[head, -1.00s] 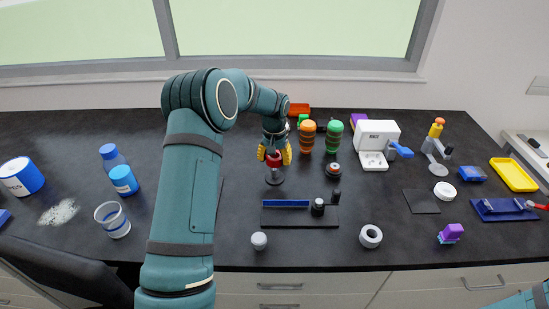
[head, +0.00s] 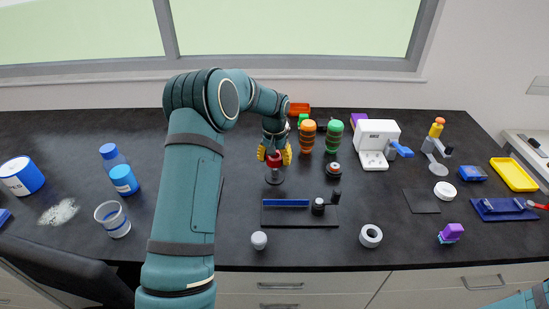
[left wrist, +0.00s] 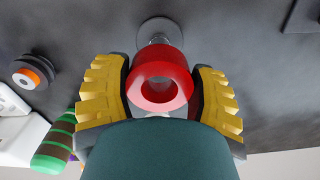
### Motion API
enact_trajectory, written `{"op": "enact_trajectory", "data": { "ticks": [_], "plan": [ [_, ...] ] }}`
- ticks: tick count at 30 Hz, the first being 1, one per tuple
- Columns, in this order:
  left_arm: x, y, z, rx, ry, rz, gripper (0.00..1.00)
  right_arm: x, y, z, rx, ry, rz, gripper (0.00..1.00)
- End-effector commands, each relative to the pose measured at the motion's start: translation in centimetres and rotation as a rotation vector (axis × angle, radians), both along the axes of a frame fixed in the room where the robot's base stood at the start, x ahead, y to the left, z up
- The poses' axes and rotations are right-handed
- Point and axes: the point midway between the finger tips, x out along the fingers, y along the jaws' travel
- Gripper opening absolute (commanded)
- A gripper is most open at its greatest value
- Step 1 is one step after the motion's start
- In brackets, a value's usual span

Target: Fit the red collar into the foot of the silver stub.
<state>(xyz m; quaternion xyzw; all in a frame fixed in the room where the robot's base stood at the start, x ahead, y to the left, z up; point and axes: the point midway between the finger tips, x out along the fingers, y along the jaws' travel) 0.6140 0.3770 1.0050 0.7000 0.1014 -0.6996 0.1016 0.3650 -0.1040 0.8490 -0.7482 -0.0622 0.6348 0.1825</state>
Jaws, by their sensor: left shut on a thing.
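The red collar (left wrist: 160,80) is a thick ring with an open hole. It sits between the yellow fingers of my left gripper (left wrist: 160,95), which is shut on it. In the head view the collar (head: 274,160) shows between the fingers of the left gripper (head: 274,157). The silver stub (head: 274,177) stands on a round base on the table, directly below the collar in that view. In the left wrist view the stub (left wrist: 156,32) is partly hidden behind the collar. I cannot tell whether the collar touches it. My right gripper is out of view.
An orange-striped jar (head: 307,137) and a green-striped jar (head: 333,138) stand to the right of the gripper. A dark round part (head: 333,168) is close by. A black plate with a blue strip (head: 287,203) lies in front.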

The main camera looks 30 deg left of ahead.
Motion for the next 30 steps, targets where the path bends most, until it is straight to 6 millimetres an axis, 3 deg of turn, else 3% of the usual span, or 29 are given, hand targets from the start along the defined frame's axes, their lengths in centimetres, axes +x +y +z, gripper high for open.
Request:
{"op": "enact_trajectory", "data": {
  "ticks": [30],
  "plan": [
    [0.0, 0.0, -2.4, 0.0, 0.0, 0.0, 0.21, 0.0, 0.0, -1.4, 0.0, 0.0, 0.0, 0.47]
  ]
}}
